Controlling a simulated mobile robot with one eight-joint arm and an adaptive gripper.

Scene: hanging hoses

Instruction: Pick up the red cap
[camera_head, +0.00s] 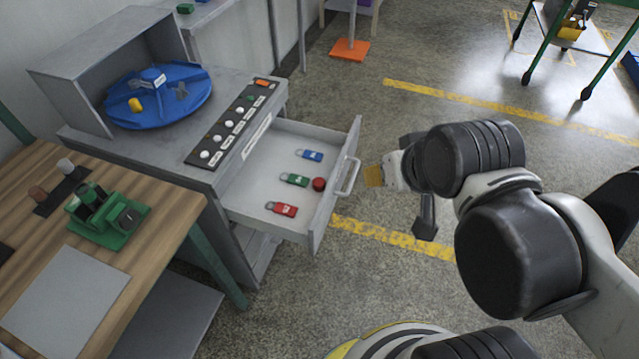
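A small round red cap (319,184) lies in the open drawer (262,180), near its front panel and just right of the green tag. My gripper (373,176) is outside the drawer, to the right of its handle (348,177), and apart from the cap. Only a yellowish end part of the gripper shows; the arm's dark joints hide much of it, so I cannot see whether the fingers are open or shut.
A blue tag (310,155), a green tag (295,179) and a red tag (282,209) lie in the drawer. The cabinet top holds a blue turntable (165,95) and a button panel (232,122). A wooden table (150,215) stands at left.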

